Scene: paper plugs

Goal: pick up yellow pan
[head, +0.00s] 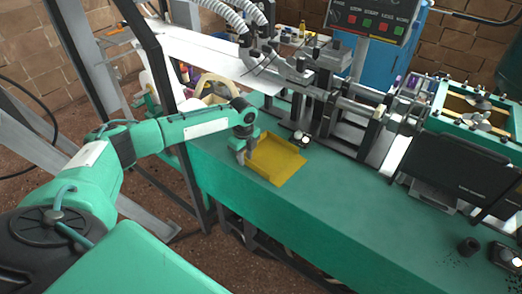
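The yellow pan (277,160) is a shallow square tray lying on the green bench top, near its front left edge. My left gripper (243,156) is at the pan's left side, pointing down, close to its left edge. Its fingers are small and dark here, and I cannot tell whether they are open, shut or touching the pan. My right gripper is not in view.
The green bench (330,215) has free room to the right of the pan. A metal machine (345,110) with rods stands behind it. A small black-and-white part (301,138) sits beside the pan's back right corner. A black cylinder (469,246) stands at the right.

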